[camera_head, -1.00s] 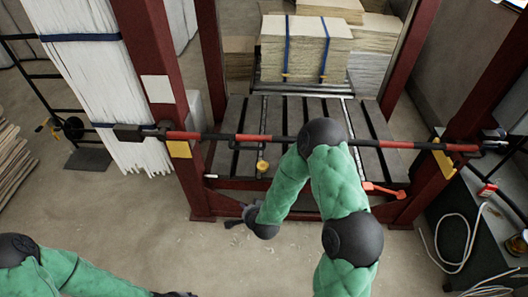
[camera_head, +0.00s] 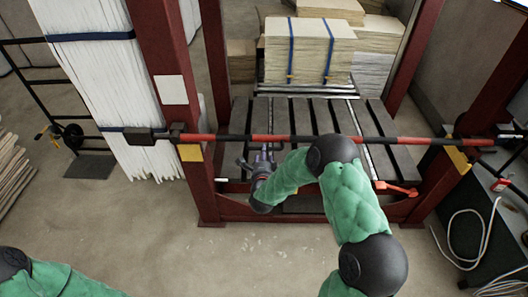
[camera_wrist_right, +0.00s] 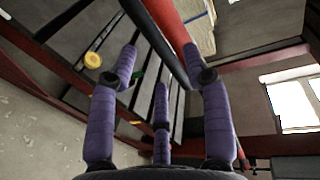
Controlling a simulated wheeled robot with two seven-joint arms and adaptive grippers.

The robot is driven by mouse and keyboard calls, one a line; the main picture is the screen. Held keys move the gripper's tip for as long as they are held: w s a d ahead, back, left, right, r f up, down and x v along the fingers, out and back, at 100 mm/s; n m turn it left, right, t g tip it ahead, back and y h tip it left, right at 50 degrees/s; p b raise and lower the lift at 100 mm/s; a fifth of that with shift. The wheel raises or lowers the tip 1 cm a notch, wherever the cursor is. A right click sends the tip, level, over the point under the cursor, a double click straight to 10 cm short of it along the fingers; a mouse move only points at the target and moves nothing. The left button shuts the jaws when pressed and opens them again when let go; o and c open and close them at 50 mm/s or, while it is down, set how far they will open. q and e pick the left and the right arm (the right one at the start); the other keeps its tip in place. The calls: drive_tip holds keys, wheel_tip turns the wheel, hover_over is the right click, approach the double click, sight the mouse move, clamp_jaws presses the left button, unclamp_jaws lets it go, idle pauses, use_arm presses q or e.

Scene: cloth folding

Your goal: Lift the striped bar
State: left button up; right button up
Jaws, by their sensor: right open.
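The striped bar (camera_head: 330,139), banded red and black, lies level across the front of a dark red frame. In the right wrist view the bar (camera_wrist_right: 172,22) runs slantwise from the top toward the right finger. My right gripper (camera_head: 257,154) is just below and in front of the bar, left of its middle. In the wrist view its purple fingers (camera_wrist_right: 160,62) are spread open and empty, with the bar near the right fingertip; whether they touch I cannot tell. My left arm shows at the bottom left, but its gripper is outside the picture.
Dark red posts (camera_head: 172,90) stand at both ends of the bar. Behind it is a slatted platform (camera_head: 300,115) with stacked boards (camera_head: 308,50). A red lever (camera_head: 397,188) sits below the bar at right. The floor (camera_head: 150,230) in front is mostly clear.

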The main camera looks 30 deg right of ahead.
drive_tip(key=shift+b+x, duration=0.35)
drive_tip(key=shift+x, duration=2)
clamp_jaws()
